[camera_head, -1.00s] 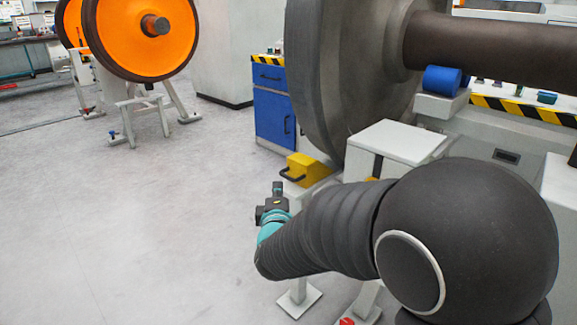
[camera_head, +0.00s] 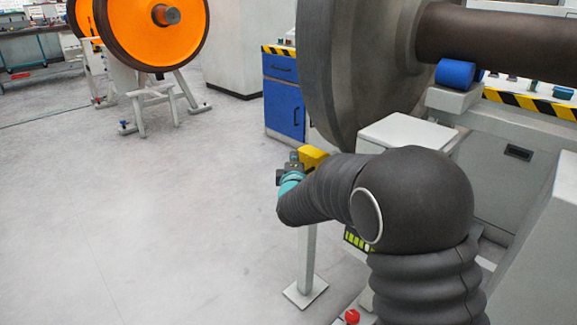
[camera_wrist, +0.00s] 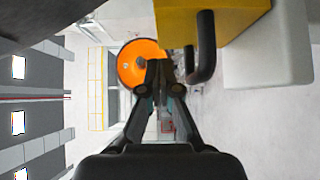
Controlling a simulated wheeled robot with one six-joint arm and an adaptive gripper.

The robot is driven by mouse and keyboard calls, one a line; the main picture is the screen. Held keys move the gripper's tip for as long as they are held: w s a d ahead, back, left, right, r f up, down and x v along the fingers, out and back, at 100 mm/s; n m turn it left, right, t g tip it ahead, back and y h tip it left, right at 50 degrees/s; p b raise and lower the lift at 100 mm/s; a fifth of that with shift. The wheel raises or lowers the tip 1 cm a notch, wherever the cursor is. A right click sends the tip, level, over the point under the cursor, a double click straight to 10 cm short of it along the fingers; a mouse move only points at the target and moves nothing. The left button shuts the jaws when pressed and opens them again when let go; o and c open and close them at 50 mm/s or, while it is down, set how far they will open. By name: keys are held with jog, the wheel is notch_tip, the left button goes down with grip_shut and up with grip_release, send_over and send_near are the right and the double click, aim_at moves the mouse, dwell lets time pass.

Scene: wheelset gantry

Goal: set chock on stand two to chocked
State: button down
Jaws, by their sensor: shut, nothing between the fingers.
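The yellow chock (camera_head: 312,155) sits on a light stand (camera_head: 306,262) beside the large grey wheel (camera_head: 365,75); my arm hides part of it. In the wrist view the yellow chock (camera_wrist: 230,18) is at the top, with its black bar handle (camera_wrist: 206,50) hanging down. My gripper (camera_head: 287,168) is at the left side of the chock in the head view. In the wrist view my gripper (camera_wrist: 165,78) is shut and empty, its tips just left of the handle. I cannot tell whether they touch it.
A blue cabinet (camera_head: 284,105) stands behind the chock. An orange wheel (camera_head: 152,30) on a stand is at the far left. A pale box (camera_head: 405,133) and a blue roller (camera_head: 455,73) are at the right. The floor at left is clear.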

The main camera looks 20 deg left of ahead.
aim_at(311, 150)
jog(key=shift+w+d, duration=0.4)
jog(key=shift+w, duration=0.3)
jog(key=w+d, duration=0.2)
jog(key=w, duration=0.1)
jog(key=w+d+b, duration=0.1)
jog(key=w, duration=0.1)
jog(key=shift+f, duration=0.1)
jog(key=shift+w+d+r, duration=0.15)
jog(key=shift+w+r, duration=0.05)
jog(key=shift+w, duration=0.1)
jog(key=shift+s+a, duration=0.2)
jog(key=shift+s, duration=0.35)
jog(key=s, duration=0.1)
jog(key=s+a, duration=0.1)
jog(key=s, duration=0.3)
jog(key=shift+a+f, duration=0.1)
jog(key=shift+a, duration=0.3)
jog(key=v, duration=0.7)
jog(key=shift+s+d+b, duration=0.25)
jog(key=shift+d+b, duration=0.05)
jog(key=shift+b, duration=0.1)
